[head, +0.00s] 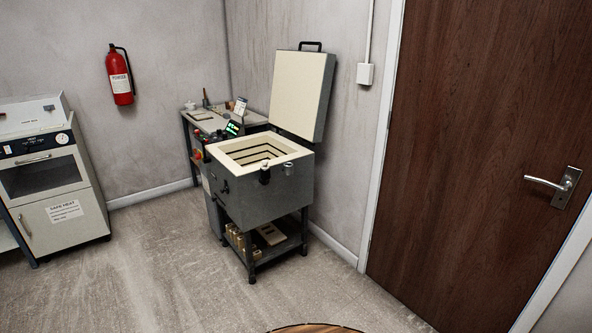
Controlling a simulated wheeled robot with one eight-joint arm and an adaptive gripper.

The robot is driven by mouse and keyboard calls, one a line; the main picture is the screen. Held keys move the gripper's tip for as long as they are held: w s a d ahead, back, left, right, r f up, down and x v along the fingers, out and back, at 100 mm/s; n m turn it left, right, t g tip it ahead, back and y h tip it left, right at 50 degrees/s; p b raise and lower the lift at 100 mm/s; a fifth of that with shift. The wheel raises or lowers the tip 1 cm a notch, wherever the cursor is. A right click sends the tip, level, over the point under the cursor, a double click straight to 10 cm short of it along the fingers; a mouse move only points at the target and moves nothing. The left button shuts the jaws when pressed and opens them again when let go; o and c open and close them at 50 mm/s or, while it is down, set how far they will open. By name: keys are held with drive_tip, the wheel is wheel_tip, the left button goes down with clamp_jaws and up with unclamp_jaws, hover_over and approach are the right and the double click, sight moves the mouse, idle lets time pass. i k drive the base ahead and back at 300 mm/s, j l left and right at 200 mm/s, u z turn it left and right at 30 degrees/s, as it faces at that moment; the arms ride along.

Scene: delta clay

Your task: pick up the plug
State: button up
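A grey open-top kiln (262,200) stands on a dark stand near the corner in the head view, its lid (299,94) raised at the back. A small grey cylindrical piece (288,168) is at the right part of its front rim. A dark piece (265,175) is beside it to the left, at the front edge. Both are small, and I cannot tell whether either is the plug. My gripper is not in view.
A bench (202,125) with small items stands behind the kiln. Blocks (237,239) sit on the stand's lower shelf. A cabinet oven (50,175) is at left, a brown door (480,130) at right. A round wooden edge (315,329) shows at the bottom. Floor (140,270) between is clear.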

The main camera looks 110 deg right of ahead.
sight(265, 162)
drive_tip(key=z, duration=3.75)
drive_tip(key=i, duration=0.1)
